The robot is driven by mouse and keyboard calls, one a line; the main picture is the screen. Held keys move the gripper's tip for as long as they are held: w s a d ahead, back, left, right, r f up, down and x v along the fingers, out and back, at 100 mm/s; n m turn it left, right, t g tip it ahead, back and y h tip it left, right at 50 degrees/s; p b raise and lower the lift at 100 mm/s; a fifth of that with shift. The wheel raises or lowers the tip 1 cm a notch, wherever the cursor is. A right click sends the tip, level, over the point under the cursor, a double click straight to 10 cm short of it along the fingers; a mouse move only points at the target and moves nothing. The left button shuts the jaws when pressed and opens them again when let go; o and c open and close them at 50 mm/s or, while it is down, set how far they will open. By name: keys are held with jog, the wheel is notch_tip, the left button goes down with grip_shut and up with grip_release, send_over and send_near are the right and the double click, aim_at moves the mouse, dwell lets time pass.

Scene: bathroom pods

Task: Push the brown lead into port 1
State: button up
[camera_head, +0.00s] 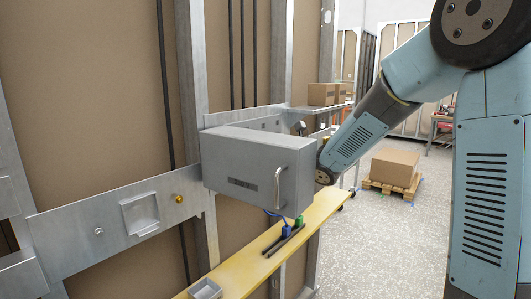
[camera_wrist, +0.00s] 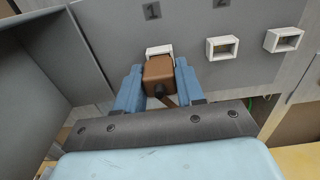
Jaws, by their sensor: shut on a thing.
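The brown lead's block-shaped plug (camera_wrist: 158,75) is between the two blue fingers of my gripper (camera_wrist: 158,84) in the wrist view, which are shut on it. A short brown cable end shows below the plug. Port 1 (camera_wrist: 159,50) is a white frame on the grey panel under the number 1. The plug is right in front of this frame and covers its lower part. I cannot tell whether its tip is inside. In the head view the grey box (camera_head: 258,165) hides my gripper, the brown plug and the ports.
Two more white-framed ports sit to the right, the port under the number 2 (camera_wrist: 222,48) and another (camera_wrist: 284,40). A grey wall (camera_wrist: 60,65) stands close on the left. A green plug (camera_head: 299,221) and a blue plug (camera_head: 286,230) stand on the yellow shelf (camera_head: 245,262).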

jog(key=shift+w+a, duration=0.4)
jog(key=shift+a, duration=0.2)
jog(key=o, duration=1.1)
jog(key=shift+d, duration=0.1)
jog(key=v, duration=1.3)
jog(key=shift+s+d, duration=0.25)
jog(key=shift+d, duration=0.05)
